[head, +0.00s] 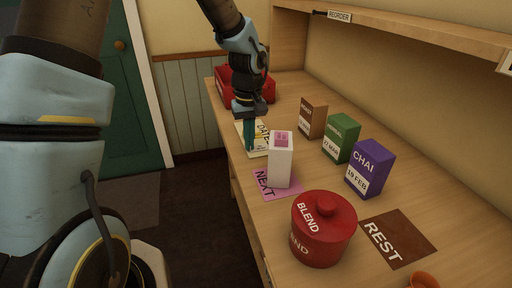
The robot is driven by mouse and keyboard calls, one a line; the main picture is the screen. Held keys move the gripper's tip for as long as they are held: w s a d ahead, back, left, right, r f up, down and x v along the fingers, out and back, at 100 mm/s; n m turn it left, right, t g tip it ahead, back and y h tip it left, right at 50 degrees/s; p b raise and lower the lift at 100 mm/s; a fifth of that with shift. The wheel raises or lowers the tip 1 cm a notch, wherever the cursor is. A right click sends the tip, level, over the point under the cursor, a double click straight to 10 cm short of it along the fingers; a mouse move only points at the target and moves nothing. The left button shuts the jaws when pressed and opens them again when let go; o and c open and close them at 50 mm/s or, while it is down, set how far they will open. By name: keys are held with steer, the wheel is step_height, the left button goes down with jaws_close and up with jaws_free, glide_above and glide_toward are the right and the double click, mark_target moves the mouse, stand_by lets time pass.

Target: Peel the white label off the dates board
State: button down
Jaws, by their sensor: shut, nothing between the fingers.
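The dates board (263,133) is a cream panel lettered DATES, lying on the counter in the head view. It is small and partly hidden by my gripper (250,149). My gripper points down over the board with its fingers shut and nothing visible between them. I cannot tell whether the fingertips touch the board. I cannot make out a separate white label on it; a pale area shows beside the fingers.
A white carton (281,160) stands on the pink NEXT mat (263,182). Brown (314,107), green (342,127) and purple CHAI (374,158) boxes stand right. A red BLEND canister (322,238), brown REST mat (398,238) and red bin (230,84) are also there.

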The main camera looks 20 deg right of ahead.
steer(key=shift+r, duration=0.1)
steer(key=shift+a+r, duration=0.1)
steer(key=shift+r, duration=0.15)
steer(key=shift+w+a+r+p, duration=0.1)
steer(key=shift+a+r+p, duration=0.1)
steer(key=shift+r+p, duration=0.5)
steer(key=shift+a+r+p, duration=0.2)
steer(key=shift+r+p, duration=0.4)
steer(key=shift+r, duration=0.05)
stand_by(0.4)
steer(key=shift+r, duration=0.1)
steer(key=shift+r+p, duration=1.85)
steer(key=shift+r, duration=0.6)
